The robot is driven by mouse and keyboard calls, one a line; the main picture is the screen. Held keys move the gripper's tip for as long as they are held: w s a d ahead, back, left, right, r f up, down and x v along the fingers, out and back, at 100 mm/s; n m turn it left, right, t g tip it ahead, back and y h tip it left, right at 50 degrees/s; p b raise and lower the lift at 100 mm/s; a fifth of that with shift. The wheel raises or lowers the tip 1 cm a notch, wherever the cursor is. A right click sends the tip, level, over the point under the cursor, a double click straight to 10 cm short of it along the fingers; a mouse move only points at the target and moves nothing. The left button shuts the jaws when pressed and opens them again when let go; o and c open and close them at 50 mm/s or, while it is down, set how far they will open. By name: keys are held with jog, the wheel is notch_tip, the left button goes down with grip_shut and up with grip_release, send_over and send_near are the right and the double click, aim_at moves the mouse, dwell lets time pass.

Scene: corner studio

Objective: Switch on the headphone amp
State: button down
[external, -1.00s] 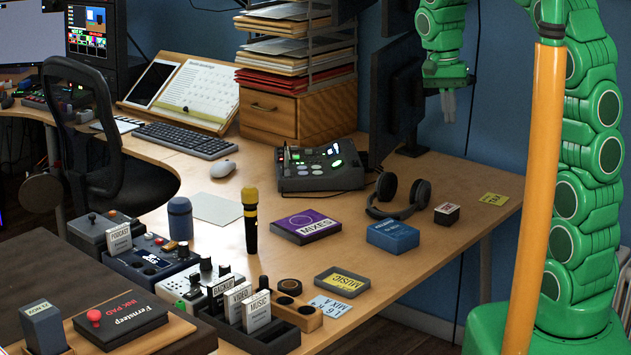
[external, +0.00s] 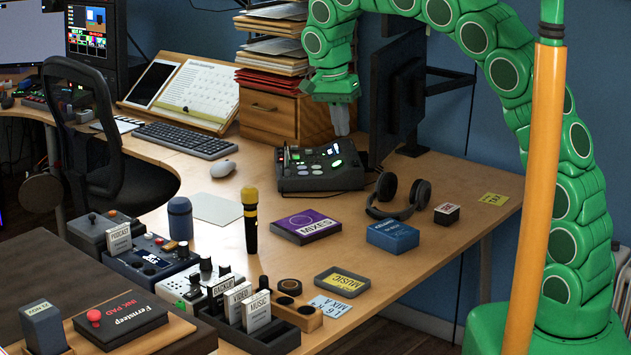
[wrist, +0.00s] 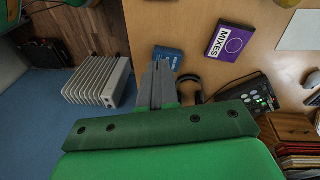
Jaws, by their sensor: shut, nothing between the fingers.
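My gripper (external: 341,130) hangs shut and empty above the back of the desk, behind the mixer-like console (external: 320,167) with lit green buttons. The fingers (wrist: 160,68) are together in the wrist view. Which device is the headphone amp I cannot tell for certain. Several small control boxes stand at the desk's front left: a grey one (external: 90,236), a dark blue one with knobs (external: 146,268) and a pale one with black knobs and a green button (external: 192,296). My gripper is far from these boxes and touches nothing. Their switch positions are too small to tell.
Black headphones (external: 420,195), a blue box (external: 392,236), a purple MIXES box (external: 305,226) and an upright yellow-black microphone (external: 250,220) stand on the desk. A monitor (external: 398,95) and a wooden drawer unit (external: 280,115) flank my gripper. A white radiator (wrist: 97,80) shows in the wrist view.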

jog(key=s+a+f+m, duration=0.1)
jog(key=s+a+f, duration=0.15)
jog(key=a, duration=0.65)
jog(key=s+a+f, duration=0.2)
jog(key=a+f, duration=0.2)
jog(key=a, duration=0.5)
jog(key=m, duration=0.1)
send_over(197, 289)
jog(key=s+a, duration=0.2)
notch_tip(197, 289, down, 8)
jog(key=shift+w+d+t+y, duration=0.2)
jog(key=shift+w+t+y, duration=0.1)
jog(key=shift+y, duration=0.1)
jog(key=f, duration=0.4)
jog(key=d+f, duration=0.1)
jog(key=f, duration=0.4)
jog(key=w+f, duration=0.1)
jog(key=f, duration=0.4)
jog(key=shift+w+d, duration=0.1)
jog(key=shift+d, duration=0.05)
